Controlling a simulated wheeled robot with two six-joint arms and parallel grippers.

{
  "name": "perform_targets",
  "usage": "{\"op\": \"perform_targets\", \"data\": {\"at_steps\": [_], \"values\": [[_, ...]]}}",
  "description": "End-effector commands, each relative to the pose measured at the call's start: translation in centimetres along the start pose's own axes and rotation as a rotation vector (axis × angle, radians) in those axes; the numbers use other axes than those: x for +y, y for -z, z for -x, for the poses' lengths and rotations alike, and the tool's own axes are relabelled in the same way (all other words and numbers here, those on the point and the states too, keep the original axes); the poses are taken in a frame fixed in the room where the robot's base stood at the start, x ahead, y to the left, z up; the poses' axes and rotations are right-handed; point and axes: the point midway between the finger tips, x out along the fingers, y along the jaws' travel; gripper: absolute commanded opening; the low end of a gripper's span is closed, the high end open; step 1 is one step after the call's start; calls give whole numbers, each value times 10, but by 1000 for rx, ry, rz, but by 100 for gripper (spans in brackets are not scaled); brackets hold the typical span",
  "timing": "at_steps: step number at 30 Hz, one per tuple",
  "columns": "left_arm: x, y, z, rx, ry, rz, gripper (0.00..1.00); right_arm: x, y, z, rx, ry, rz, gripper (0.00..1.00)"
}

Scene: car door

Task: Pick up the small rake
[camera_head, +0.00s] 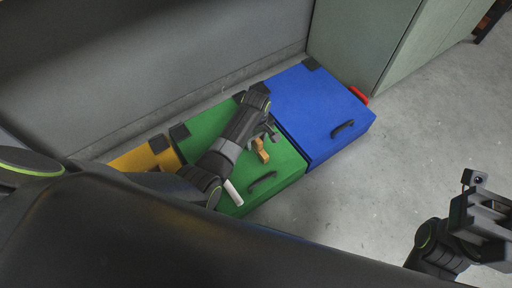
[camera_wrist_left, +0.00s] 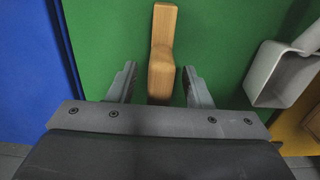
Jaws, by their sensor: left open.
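A wooden piece (camera_head: 261,152), which looks like the small rake's handle, lies on the green box lid in the head view. In the left wrist view the wooden piece (camera_wrist_left: 161,45) runs down between the fingers; no tines show. My left gripper (camera_head: 268,131) is over the green box. In the wrist view my left gripper (camera_wrist_left: 158,88) is open, with a finger on each side of the wood and gaps between. My right gripper (camera_head: 490,222) is at the right edge, far from the boxes; its fingers cannot be made out.
The green box (camera_head: 287,163) stands between a blue box (camera_head: 315,105) and a yellow box (camera_head: 143,158). A pale grey scoop-like object (camera_wrist_left: 285,75) is beside the left gripper. A grey wall (camera_head: 150,60) rises behind. Grey floor (camera_head: 400,130) is clear at right.

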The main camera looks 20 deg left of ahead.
Motion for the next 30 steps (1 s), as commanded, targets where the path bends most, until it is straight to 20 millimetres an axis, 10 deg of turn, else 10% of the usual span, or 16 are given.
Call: {"op": "perform_targets", "data": {"at_steps": [10, 20, 30], "values": [[0, 0, -8, 1, -1, 0, 44, -1, -1, 2, 18, -23, 11, 0], [0, 0, -8, 1, -1, 0, 1, -1, -1, 3, 12, -18, 10, 0], [0, 0, -4, 1, -1, 0, 0, 0, -1, 1, 5, -17, 9, 0]]}}
